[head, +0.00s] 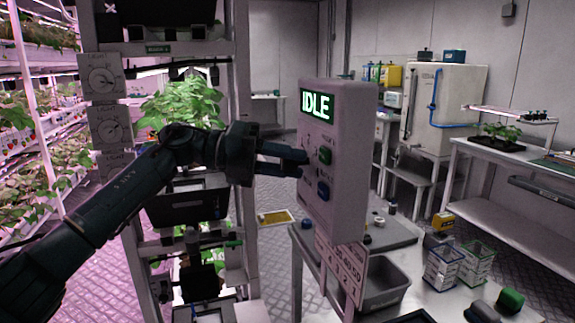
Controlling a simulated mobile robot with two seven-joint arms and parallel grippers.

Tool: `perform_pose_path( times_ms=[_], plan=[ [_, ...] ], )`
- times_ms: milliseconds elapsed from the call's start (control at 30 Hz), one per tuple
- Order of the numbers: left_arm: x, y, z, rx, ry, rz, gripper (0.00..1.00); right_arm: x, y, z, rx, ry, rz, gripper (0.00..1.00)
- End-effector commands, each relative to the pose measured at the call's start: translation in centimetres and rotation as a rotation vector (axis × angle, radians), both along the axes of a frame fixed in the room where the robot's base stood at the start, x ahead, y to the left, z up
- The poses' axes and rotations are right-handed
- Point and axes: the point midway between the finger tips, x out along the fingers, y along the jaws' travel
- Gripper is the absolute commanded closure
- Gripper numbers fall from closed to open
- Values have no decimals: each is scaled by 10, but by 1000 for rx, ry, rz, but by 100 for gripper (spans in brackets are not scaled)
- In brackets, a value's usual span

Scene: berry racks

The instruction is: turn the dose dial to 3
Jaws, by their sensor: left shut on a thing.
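A pale control box (345,190) stands at the middle right, with a lit display (317,105) reading IDLE in green. My left gripper (298,158) reaches in from the left and is shut at the box's front, left of the green button. The dose dial appears to be between its fingers; the fingers hide it, so its setting cannot be read. My right gripper is not in view.
A rack post at left carries other dials, one labelled LIGHT (103,80). Below the box are a hanging sign (341,268), a grey bin (385,284) and printed baskets (443,268) on a bench. A white fridge (445,105) stands behind.

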Motion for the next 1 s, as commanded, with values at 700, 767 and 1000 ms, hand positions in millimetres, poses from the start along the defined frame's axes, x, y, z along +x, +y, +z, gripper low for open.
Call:
perform_pose_path(
  times_ms=[700,767,1000],
  plan=[
    [-1,0,0,177,-541,0,95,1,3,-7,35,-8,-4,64],
    [-1,0,0,183,-564,0,95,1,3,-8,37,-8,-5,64],
    [0,0,0,202,-620,1,95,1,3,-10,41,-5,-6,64]
  ],
)
